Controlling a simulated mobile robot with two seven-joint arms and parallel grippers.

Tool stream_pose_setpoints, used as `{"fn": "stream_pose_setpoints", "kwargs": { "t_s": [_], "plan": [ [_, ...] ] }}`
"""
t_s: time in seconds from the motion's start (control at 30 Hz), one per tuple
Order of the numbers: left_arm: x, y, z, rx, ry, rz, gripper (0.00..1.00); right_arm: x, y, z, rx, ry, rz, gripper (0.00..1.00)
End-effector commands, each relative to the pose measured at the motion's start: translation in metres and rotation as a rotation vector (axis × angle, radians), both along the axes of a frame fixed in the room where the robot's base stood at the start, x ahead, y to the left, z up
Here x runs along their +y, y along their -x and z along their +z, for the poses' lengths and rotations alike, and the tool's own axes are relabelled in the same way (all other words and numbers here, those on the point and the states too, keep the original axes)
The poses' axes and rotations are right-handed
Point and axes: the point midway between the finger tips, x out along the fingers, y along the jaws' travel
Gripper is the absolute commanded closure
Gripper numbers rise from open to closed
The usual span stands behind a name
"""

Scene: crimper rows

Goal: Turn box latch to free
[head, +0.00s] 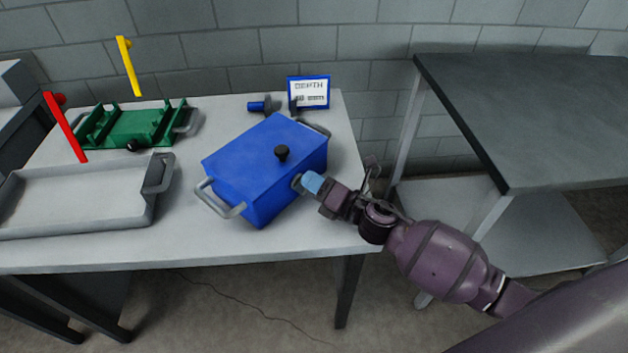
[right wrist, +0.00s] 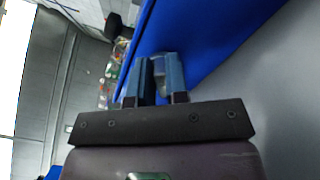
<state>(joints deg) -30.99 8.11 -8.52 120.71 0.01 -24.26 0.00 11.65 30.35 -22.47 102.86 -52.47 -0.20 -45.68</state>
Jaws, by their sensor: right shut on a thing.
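The blue box (head: 255,160) sits closed on the table, turned at an angle, with a black knob (head: 282,153) on its lid and grey handles at its two ends. My right gripper (head: 308,183) is at the box's right-hand side wall. Its blue fingers are shut on a small grey latch (head: 296,181). In the right wrist view, the latch (right wrist: 158,66) shows between the two fingertips, against the blue wall. The fingers hide much of the latch, and I cannot tell which way it is turned. My left gripper is not in view.
A grey tray (head: 80,197) and a green rack (head: 130,127) stand left on the table (head: 190,235). A blue-framed sign (head: 309,92) and a blue cylindrical item (head: 259,106) are behind the box. A dark-topped table (head: 540,110) stands right, its top bare.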

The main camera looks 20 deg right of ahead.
Motion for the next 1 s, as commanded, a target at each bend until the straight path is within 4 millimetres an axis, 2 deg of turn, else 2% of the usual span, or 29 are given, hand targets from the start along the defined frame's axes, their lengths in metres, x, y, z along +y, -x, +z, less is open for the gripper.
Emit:
{"fn": "stream_pose_setpoints", "kwargs": {
  "t_s": [0.5,1.0],
  "plan": [
    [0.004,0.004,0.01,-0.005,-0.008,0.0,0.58,-0.003,-0.002,-0.005,0.213,-0.391,0.0,1.0],
    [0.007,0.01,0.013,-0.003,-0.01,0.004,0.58,-0.003,-0.002,-0.01,0.303,-0.55,0.001,1.0]
  ]
}}
